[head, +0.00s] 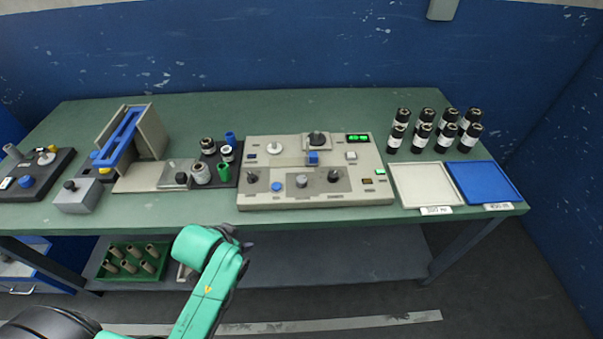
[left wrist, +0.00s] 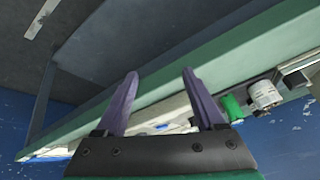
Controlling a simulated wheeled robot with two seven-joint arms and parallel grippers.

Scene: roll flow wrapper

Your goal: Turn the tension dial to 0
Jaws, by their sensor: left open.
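A beige control panel (head: 270,203) sits on the green table, with several knobs on its front half. A dark knob (head: 252,176) is at its left, a grey knob (head: 301,181) in the middle and another dark knob (head: 334,175) to the right. Their labels and pointer positions are too small to read, so I cannot tell which is the tension dial. My left gripper (head: 238,240) is in front of the table's front edge, apart from the panel. In the left wrist view its two purple fingers (left wrist: 160,74) are spread and empty. My right gripper is not in view.
The table edge (left wrist: 190,62) crosses close beyond the fingers. Left of the panel stand rolls and a green cup (head: 223,171). To the right are a white tray (head: 399,197), a blue tray (head: 511,199) and several black rolls (head: 423,131). A lower shelf (head: 330,252) lies beneath.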

